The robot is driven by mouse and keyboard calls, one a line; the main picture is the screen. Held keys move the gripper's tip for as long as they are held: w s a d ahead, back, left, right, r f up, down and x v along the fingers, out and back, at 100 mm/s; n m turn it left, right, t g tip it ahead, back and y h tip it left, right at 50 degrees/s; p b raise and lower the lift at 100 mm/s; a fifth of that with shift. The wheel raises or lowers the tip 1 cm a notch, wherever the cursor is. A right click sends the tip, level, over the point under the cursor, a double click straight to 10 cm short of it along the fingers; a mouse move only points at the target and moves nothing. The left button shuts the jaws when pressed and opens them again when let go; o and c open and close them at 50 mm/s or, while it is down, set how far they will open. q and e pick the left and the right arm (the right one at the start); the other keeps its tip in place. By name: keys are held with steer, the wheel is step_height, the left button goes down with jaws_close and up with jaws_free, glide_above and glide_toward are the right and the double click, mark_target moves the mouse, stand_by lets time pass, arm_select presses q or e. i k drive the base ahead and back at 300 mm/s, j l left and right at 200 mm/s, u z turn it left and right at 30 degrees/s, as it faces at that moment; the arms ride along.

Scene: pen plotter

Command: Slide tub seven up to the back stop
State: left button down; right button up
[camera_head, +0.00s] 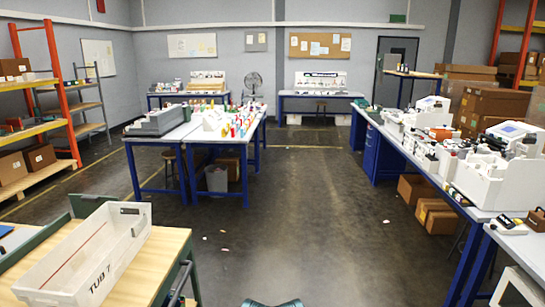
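Neither of my grippers is in view.
A green rail (185,270) runs along the bench's right side. Open dark floor (285,215) lies to the right of it. A long blue-legged table (415,160) with machines and boxes stands right, and another loaded table (170,138) stands further back.

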mark_target(83, 269)
steer(key=u, duration=1.35)
